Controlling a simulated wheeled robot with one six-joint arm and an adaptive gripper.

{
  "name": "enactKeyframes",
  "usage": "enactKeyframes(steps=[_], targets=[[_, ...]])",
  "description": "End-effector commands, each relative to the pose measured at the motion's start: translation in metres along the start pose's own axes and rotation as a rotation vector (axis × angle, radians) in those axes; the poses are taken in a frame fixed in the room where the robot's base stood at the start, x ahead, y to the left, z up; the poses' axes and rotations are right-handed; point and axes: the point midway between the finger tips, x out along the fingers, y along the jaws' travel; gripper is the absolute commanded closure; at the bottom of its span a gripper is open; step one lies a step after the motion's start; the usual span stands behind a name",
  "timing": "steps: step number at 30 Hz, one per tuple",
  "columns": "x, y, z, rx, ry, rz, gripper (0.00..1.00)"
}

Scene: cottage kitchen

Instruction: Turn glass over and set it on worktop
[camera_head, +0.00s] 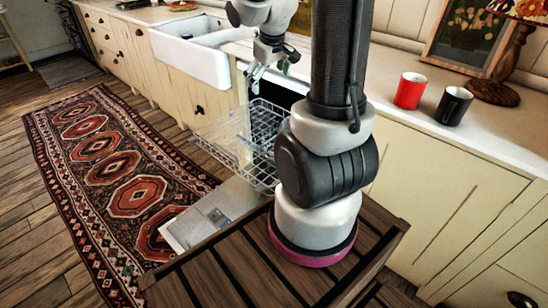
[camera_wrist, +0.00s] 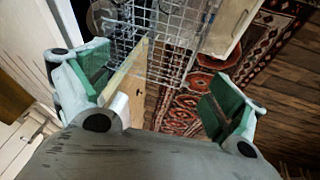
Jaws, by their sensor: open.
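My gripper (camera_head: 270,68) is open and empty above the open dishwasher's wire rack (camera_head: 232,150). In the wrist view, the green pads of my gripper (camera_wrist: 158,85) stand wide apart, with the wire rack (camera_wrist: 180,48) beyond and below them. A rounded, see-through shape at the rack's upper left in the wrist view may be the glass, but it is too blurred to be sure. I cannot make out the glass in the head view. The pale worktop (camera_head: 500,128) runs along the cabinets behind my arm.
A red mug (camera_head: 409,91) and a black mug (camera_head: 453,106) stand on the worktop near a lamp (camera_head: 500,75) and a framed picture (camera_head: 471,35). A white sink (camera_head: 190,55) is to the left. The lowered dishwasher door (camera_head: 205,215) juts over the floor beside a patterned rug (camera_head: 100,165).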

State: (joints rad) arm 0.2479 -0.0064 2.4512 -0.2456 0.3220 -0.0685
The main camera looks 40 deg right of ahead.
Motion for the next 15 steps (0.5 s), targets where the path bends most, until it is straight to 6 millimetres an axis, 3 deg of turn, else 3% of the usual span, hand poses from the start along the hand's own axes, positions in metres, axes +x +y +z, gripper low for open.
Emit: enactKeyframes(steps=[1,5,9,12,15], targets=[[0.033,0.008,0.002,-0.009,-0.019,-0.004,0.06],[0.115,0.024,0.007,-0.043,-0.02,-0.028,0.06],[0.201,0.028,0.031,-0.065,-0.007,-0.083,0.06],[0.251,0.023,0.053,-0.07,0.009,-0.129,0.06],[0.288,0.015,0.075,-0.067,0.026,-0.17,0.06]])
